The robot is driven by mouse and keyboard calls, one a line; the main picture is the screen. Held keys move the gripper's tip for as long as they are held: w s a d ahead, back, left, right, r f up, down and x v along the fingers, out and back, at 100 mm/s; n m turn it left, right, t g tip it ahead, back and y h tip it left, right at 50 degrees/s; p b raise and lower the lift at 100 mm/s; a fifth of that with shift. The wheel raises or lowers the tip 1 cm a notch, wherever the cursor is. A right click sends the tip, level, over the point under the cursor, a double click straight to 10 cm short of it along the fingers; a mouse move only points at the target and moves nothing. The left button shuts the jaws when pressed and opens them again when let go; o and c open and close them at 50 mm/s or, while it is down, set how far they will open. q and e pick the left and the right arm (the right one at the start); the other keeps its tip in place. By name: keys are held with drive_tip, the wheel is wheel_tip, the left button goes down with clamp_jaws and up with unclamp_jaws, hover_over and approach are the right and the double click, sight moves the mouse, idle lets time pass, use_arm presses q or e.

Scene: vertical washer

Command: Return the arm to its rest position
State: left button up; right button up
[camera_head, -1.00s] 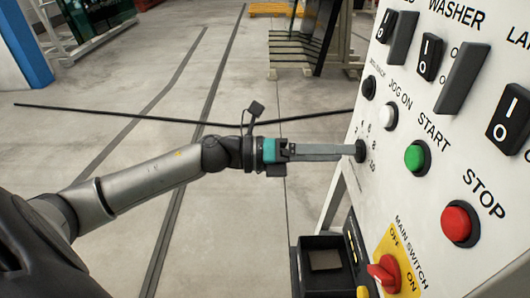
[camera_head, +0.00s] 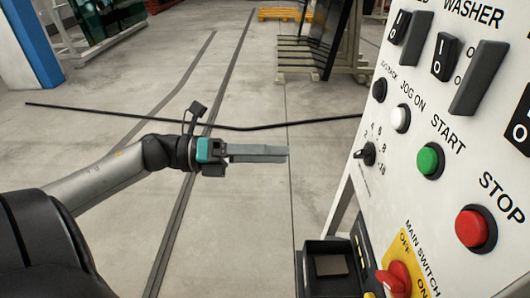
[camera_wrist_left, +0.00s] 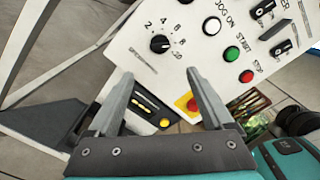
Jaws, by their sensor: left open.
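My left arm comes in from the left in the head view. Its gripper (camera_head: 287,154) is in the air over the floor, to the left of the white control panel (camera_head: 400,150), apart from it. In the left wrist view the two fingers (camera_wrist_left: 160,90) are spread with nothing between them. The black numbered dial (camera_head: 368,154) is on the panel to the right of the fingertips; it also shows in the left wrist view (camera_wrist_left: 160,44). My right gripper is not in view.
The panel carries a green START button (camera_head: 430,160), a red STOP button (camera_head: 474,228) and a red main switch (camera_head: 394,279). A black box (camera_head: 330,253) stands below the dial. A black cable (camera_head: 240,128) crosses the floor. Open floor lies left of the panel.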

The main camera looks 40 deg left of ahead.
use_arm(q)
drive_tip(key=shift+s+a, duration=0.3)
drive_tip(key=shift+a, duration=0.1)
idle(0.3)
